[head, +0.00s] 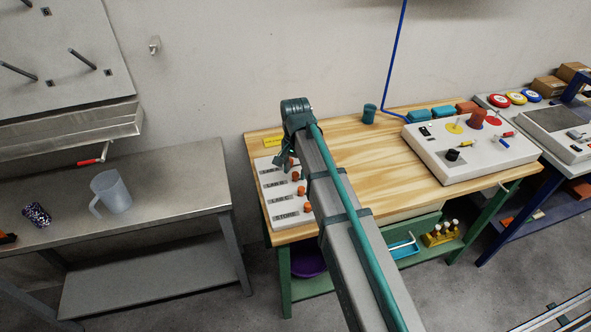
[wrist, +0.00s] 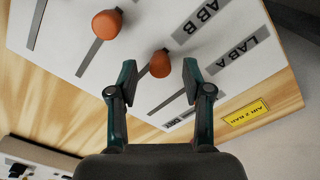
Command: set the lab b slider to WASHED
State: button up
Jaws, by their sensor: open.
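The white slider panel (head: 262,205) lies on the wooden bench, with rows labelled LAB A, LAB B, LAB C and STORE. An orange knob (wrist: 160,63) stands between the spread fingers of my gripper (wrist: 155,85); it appears to line up with the LAB B row (wrist: 200,18). Contact with the fingers cannot be told. Another orange knob (wrist: 107,24) stands on the neighbouring row to the left. The LAB A label (wrist: 235,52) is at the right. In the head view my gripper (head: 287,158) is over the panel's far end. No WASHED marking is readable.
A yellow label (wrist: 246,112) lies on the wood beside the panel. A control box (head: 470,145) with knobs stands at the bench's right. The wooden top (head: 370,165) between is largely clear. A steel table (head: 160,180) with a jug (head: 110,191) stands left.

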jog(key=shift+f, duration=0.5)
grip_shut()
